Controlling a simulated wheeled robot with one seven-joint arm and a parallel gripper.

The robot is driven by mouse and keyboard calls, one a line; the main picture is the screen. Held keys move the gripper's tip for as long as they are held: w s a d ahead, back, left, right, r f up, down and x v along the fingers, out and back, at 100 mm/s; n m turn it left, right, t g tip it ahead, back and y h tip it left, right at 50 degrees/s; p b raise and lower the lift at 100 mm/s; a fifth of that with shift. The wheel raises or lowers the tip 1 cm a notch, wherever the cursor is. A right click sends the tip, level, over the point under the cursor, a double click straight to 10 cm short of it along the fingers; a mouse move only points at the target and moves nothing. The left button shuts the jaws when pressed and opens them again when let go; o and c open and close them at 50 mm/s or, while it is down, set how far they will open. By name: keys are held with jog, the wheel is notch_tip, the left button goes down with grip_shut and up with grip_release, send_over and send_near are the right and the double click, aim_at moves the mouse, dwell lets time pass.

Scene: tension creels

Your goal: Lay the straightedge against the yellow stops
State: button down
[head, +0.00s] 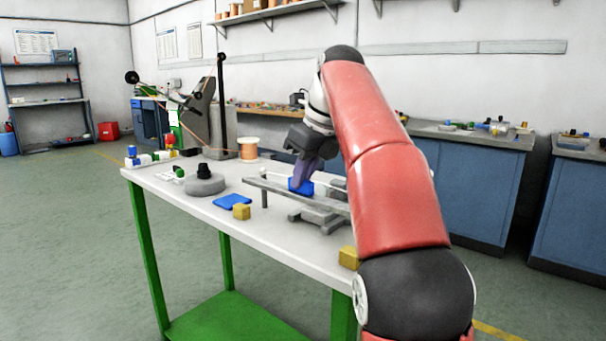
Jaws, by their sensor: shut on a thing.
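The straightedge (272,187) looks like a long grey bar, running from left of my gripper toward my red arm, which hides its right end. A blue part (301,187) sits about its middle. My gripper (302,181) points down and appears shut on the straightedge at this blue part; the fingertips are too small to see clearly. A small grey post shows under the bar's left end; I cannot tell whether they touch. Two yellow stops stand on the table on the near side of the bar, apart from it: one (241,211) at left, one (348,257) beside my arm.
A grey fixture (318,220) lies below the bar. A blue pad (232,201), a grey disc with a black knob (204,184) and a copper spool (247,148) are on the white tabletop (285,247). A black upright stands behind. The front tabletop strip is clear.

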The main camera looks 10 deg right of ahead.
aim_at(302, 198)
jog(key=shift+w, duration=0.55)
notch_tip(302, 198, down, 5)
jog(key=shift+s+f+b, duration=0.1)
jog(key=shift+f+b, duration=0.1)
jog(key=shift+b, duration=0.2)
jog(key=shift+f+b, duration=0.5)
jog(key=shift+f, duration=0.15)
jog(key=shift+f+b, duration=0.35)
jog(key=shift+f, duration=0.25)
jog(key=c, duration=1.4)
grip_release()
jog(key=shift+o, duration=0.2)
jog(key=shift+r, duration=0.1)
